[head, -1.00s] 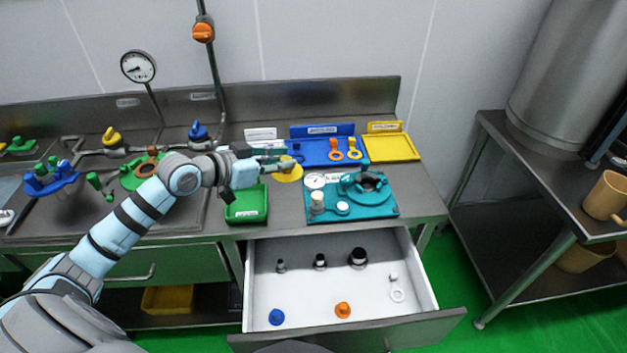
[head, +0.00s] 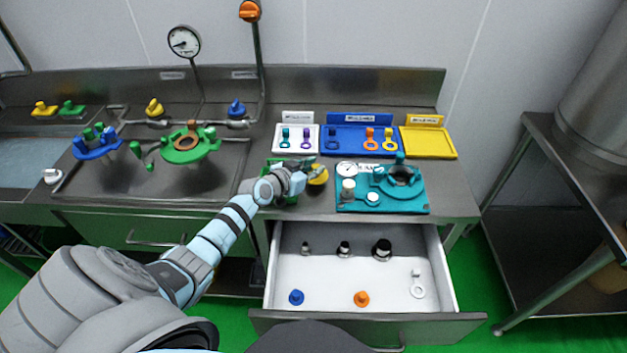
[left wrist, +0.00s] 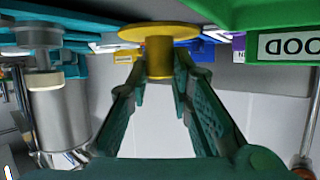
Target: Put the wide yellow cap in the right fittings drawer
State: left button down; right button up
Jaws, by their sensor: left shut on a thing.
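The wide yellow cap (head: 318,175) is in the fingers of my left gripper (head: 308,172), above the counter between the green tray and the teal board. In the left wrist view the cap (left wrist: 158,40) shows a wide flange and a narrower stem, and the fingertips (left wrist: 160,75) are shut on the stem. The open drawer (head: 300,270) below the counter holds a blue cap (head: 296,297), an orange cap (head: 361,298), several dark-topped fittings and a white ring piece (head: 417,285). My right gripper is not in view.
The teal board (head: 350,205) with a gauge and fittings stands right of the gripper. White, blue (head: 350,128) and yellow (head: 430,150) trays lie behind. The green tray is partly hidden by my arm. The drawer floor has bare room in the middle.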

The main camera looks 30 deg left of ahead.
pick_arm(q)
jog(key=shift+f+b, duration=0.6)
jog(key=shift+f, duration=0.85)
jog(key=c, duration=1.4)
grip_release()
jog(key=shift+r, duration=0.1)
jog(key=shift+c, duration=0.2)
